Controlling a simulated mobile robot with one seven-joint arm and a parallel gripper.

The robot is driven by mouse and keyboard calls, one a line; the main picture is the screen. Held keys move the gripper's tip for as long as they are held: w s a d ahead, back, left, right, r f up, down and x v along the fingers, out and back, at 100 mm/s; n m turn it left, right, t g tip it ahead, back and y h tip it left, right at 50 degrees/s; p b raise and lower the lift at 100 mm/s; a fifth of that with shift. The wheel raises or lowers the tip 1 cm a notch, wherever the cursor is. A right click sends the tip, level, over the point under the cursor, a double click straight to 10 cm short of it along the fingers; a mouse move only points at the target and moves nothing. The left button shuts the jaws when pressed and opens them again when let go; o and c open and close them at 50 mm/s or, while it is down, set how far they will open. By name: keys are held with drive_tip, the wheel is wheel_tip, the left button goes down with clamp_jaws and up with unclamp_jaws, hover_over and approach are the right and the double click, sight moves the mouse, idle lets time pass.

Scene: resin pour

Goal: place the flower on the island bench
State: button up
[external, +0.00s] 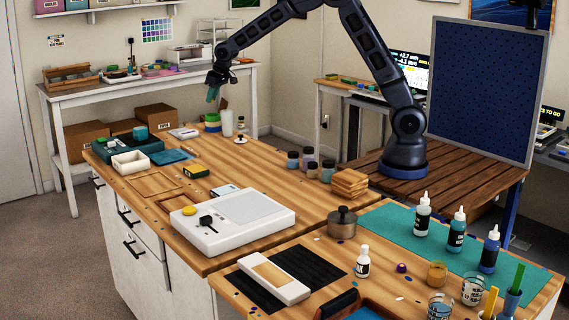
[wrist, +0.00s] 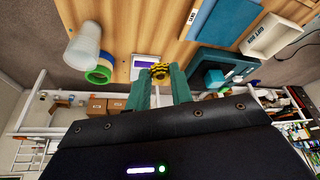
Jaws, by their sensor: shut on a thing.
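My gripper (external: 212,94) hangs above the far left part of the island bench (external: 285,160), its teal fingers pointing down. In the wrist view the fingers of my gripper (wrist: 160,80) are shut on a small yellow and black flower (wrist: 160,71) at their tips. The flower is too small to make out in the external view. The wooden bench top (wrist: 145,25) shows beyond it in the wrist view, with a gap that I cannot measure.
A teal tray (external: 140,157) and a white bin (external: 130,163) lie left. Jars (external: 310,160) stand right.

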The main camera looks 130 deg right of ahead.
drive_tip(key=w+a+n+t+y, duration=0.1)
drive_tip(key=w+a+n, duration=0.1)
drive_tip(key=w+a, duration=0.75)
drive_tip(key=w+a+n+t, duration=0.1)
drive_tip(key=w+a+n, duration=0.2)
drive_tip(key=w+a, duration=0.7)
drive_tip(key=w+a+n+y, duration=0.3)
drive_tip(key=a+n, duration=0.4)
drive_tip(key=a, duration=3.2)
drive_tip(key=n+y, duration=0.3)
drive_tip(key=n, duration=0.5)
hover_over(377, 247)
drive_tip(key=f, duration=1.3)
drive_tip(key=s+f, duration=0.1)
drive_tip(key=f, duration=0.5)
drive_tip(key=shift+d+f, duration=0.35)
drive_tip(key=shift+f, duration=0.05)
drive_tip(key=shift+f, duration=0.15)
